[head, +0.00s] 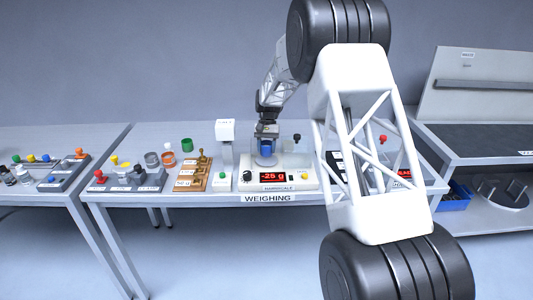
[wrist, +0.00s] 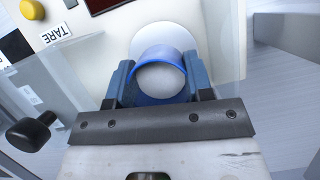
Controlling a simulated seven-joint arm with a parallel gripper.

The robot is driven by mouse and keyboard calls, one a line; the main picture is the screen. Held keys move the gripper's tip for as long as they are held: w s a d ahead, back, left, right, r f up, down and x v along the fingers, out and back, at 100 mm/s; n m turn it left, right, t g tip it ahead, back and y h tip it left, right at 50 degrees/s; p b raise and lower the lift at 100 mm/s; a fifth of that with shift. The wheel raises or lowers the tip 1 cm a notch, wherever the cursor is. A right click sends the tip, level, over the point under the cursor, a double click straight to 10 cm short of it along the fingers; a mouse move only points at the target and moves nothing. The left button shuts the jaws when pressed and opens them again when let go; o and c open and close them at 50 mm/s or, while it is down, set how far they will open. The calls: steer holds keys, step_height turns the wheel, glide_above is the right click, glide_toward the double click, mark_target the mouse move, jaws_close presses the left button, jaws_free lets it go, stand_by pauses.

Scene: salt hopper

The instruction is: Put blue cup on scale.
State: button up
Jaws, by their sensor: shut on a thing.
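The blue cup (wrist: 160,54) is between the two blue fingers of my gripper (wrist: 160,84) in the wrist view, and the fingers are shut on it. Its inside looks pale; whether that is contents or its bottom I cannot tell. The white round pan (wrist: 176,32) of the scale shows just past the cup. In the head view my gripper (head: 266,131) points down over the scale (head: 308,184), with the blue cup (head: 265,148) at its end. The red display (head: 272,177) seems to read -25 g. I cannot tell whether the cup touches the pan.
Clear panels stand around the pan; a black knob (wrist: 32,132) is at the left in the wrist view. A white post (head: 225,145) and a wooden rack (head: 192,175) stand left of the scale. Several jars and a green cup (head: 187,145) are further left.

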steer(key=shift+f, duration=1.25)
steer(key=shift+f, duration=0.1)
steer(key=o, duration=1)
steer(key=v, duration=1.2)
steer(key=shift+s, duration=0.1)
